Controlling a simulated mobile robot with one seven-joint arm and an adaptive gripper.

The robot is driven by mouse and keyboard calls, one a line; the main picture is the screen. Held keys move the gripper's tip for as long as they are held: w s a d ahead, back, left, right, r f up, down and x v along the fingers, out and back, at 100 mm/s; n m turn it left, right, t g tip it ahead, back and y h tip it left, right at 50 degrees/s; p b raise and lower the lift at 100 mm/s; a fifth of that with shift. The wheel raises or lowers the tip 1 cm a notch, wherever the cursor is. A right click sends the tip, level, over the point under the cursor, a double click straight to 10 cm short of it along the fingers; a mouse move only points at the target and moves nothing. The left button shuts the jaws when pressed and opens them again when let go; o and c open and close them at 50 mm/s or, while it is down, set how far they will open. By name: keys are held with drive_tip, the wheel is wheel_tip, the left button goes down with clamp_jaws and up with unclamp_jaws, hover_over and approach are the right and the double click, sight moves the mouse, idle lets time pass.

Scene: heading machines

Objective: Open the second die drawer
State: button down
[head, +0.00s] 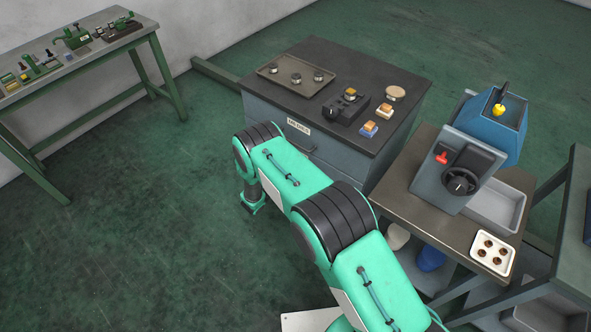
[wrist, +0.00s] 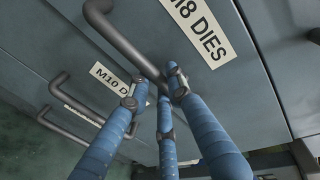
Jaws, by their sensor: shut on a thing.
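In the wrist view, the drawer labelled M8 DIES (wrist: 202,28) has a grey bar handle (wrist: 122,36). A drawer front with part of another handle lies beyond it at the right edge, so the M8 drawer looks like the second one. My gripper (wrist: 158,90), with blue fingers, is shut on the M8 handle near its lower end. The fingers hide that end. In the head view, the grey die cabinet (head: 335,157) stands at the centre; my arm hides its lower drawers and my gripper. I cannot tell whether the M8 drawer is out at all.
The M10 drawer label (wrist: 110,76) and more bar handles (wrist: 72,92) lie beside my fingers. A tray (head: 270,72) and small blocks sit on the cabinet top. A blue machine (head: 475,145) on a bench stands close at right. The floor (head: 130,200) at left is clear.

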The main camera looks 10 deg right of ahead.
drive_tip(key=f+v, duration=0.2)
drive_tip(key=v, duration=1)
drive_tip(key=f+v, duration=0.3)
drive_tip(key=v, duration=0.9)
drive_tip(key=s+a+f+b+v, duration=0.1)
drive_tip(key=f+v, duration=0.1)
drive_tip(key=v, duration=1)
drive_tip(key=shift+s+a+f, duration=0.3)
drive_tip(key=c, duration=1.6)
unclamp_jaws()
drive_tip(key=shift+a, duration=0.1)
drive_tip(key=v, duration=1.2)
drive_tip(key=shift+f, duration=0.1)
